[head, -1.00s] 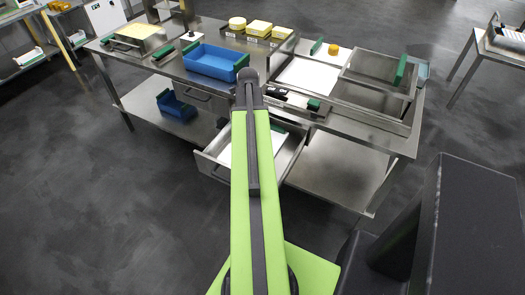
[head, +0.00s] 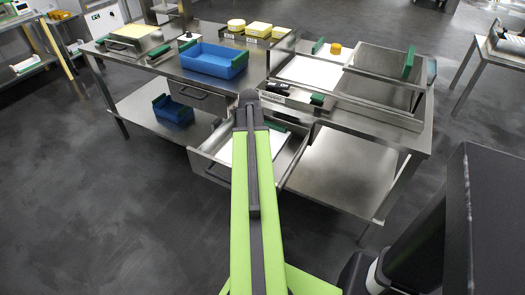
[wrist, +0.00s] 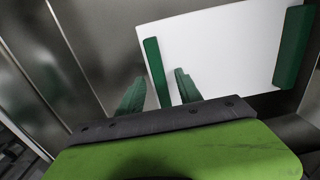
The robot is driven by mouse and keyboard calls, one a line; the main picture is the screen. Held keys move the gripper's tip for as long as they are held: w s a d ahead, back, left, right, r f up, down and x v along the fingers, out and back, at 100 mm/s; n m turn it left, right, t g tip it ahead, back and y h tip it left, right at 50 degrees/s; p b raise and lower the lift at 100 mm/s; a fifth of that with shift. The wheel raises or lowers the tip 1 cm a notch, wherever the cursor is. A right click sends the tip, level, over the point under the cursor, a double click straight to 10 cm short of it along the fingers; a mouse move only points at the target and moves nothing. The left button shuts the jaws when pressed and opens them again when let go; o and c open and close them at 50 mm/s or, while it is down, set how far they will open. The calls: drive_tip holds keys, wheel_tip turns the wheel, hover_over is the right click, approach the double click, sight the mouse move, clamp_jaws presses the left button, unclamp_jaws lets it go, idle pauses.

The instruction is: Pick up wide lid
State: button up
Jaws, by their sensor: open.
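A white panel with a green bar along each of two sides, which looks like the wide lid (wrist: 225,45), lies in the open drawer. In the head view its white surface (head: 225,150) shows partly, with my arm in front of it. In the wrist view my gripper (wrist: 159,80) is open and empty. Its two green fingers appear on either side of the panel's left green bar (wrist: 153,62). I cannot tell whether they touch it. In the head view my gripper is hidden by my arm.
The steel drawer (head: 212,172) stands pulled out from the table. On the table are a blue tray (head: 215,64), yellow cheeses (head: 258,30) and another white panel (head: 308,70). A lower shelf (head: 345,180) is bare. Dark floor at the left is clear.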

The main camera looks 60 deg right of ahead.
drive_tip(key=shift+r, duration=0.1)
clamp_jaws()
idle(1.3)
